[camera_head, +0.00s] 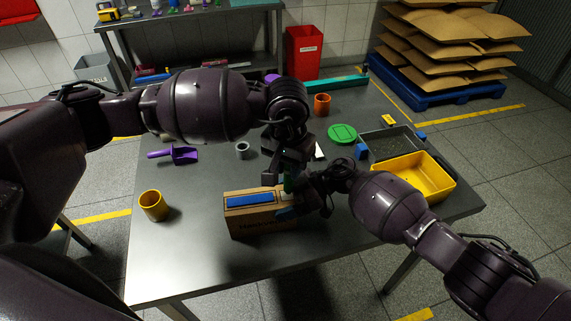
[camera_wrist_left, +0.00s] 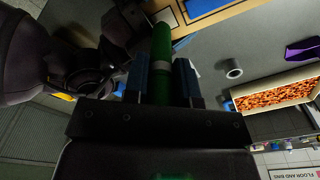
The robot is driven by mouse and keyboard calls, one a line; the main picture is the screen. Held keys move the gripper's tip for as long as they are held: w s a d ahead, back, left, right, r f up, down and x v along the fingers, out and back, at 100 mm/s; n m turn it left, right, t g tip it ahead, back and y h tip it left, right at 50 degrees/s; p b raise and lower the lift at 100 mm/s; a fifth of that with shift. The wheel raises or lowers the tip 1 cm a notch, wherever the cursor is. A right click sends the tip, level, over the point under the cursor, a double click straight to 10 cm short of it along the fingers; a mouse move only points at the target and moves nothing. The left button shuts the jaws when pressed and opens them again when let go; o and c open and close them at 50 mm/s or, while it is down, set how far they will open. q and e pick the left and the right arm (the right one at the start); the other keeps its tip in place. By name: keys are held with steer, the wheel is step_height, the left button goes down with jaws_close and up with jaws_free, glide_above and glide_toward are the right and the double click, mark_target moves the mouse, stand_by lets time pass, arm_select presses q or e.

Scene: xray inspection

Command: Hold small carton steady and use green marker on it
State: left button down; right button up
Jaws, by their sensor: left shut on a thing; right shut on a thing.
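The small carton (camera_head: 262,225) is a brown box with a blue strip on its top. It sits on the grey table near the front. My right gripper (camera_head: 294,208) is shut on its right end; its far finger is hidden. My left gripper (camera_head: 289,172) is above the carton's right part, shut on the green marker (camera_head: 289,185), which points down at the top. In the left wrist view the green marker (camera_wrist_left: 162,60) stands between blue fingers (camera_wrist_left: 161,80), its tip end close to the carton (camera_wrist_left: 235,14). Whether the tip touches cannot be told.
The metal table (camera_head: 200,260) also bears a yellow cup (camera_head: 153,205), a purple scoop (camera_head: 174,155), a grey ring (camera_head: 242,150), an orange cup (camera_head: 321,104), a green disc (camera_head: 342,134), a grey tray (camera_head: 393,141) and a yellow bin (camera_head: 413,178). The front left is clear.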

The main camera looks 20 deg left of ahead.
arm_select(q)
steer(key=shift+d+r, duration=0.15)
steer(key=shift+d, duration=0.2)
steer(key=shift+w+r, duration=0.1)
steer(key=shift+r, duration=1.65)
steer(key=shift+a+r, duration=0.2)
steer(key=shift+r, duration=1.45)
steer(key=shift+f, duration=0.15)
step_height(320, 180, down, 7)
steer(key=a, duration=0.2)
steer(key=shift+s, duration=0.25)
steer(key=shift+d, duration=0.2)
steer(key=shift+w+d, duration=0.15)
steer(key=shift+d, duration=0.75)
